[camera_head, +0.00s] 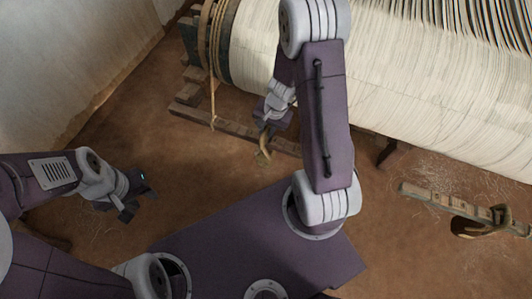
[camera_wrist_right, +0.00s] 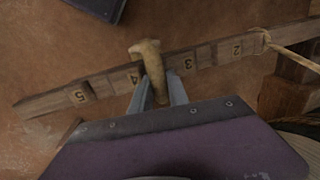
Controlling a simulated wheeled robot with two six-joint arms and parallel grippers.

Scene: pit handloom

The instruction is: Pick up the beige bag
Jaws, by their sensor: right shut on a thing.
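The beige bag (camera_head: 263,157) hangs as a small narrow bundle below my right gripper (camera_head: 268,128), near the foot of the loom. In the right wrist view the bag (camera_wrist_right: 149,66) sits between the fingertips of the right gripper (camera_wrist_right: 157,92), which is shut on it. Its top bends over to the left, and its lower part is partly hidden by the fingers. My left gripper (camera_head: 133,199) is empty at the left, over bare floor, with its two fingers apart.
A wooden bar with numbered marks (camera_wrist_right: 208,57) runs behind the bag. The loom's roll of pale threads (camera_head: 420,115) fills the upper right. Another wooden bar (camera_head: 430,197) with a brown coil (camera_head: 480,228) is at the right. The floor (camera_head: 190,165) between the grippers is clear.

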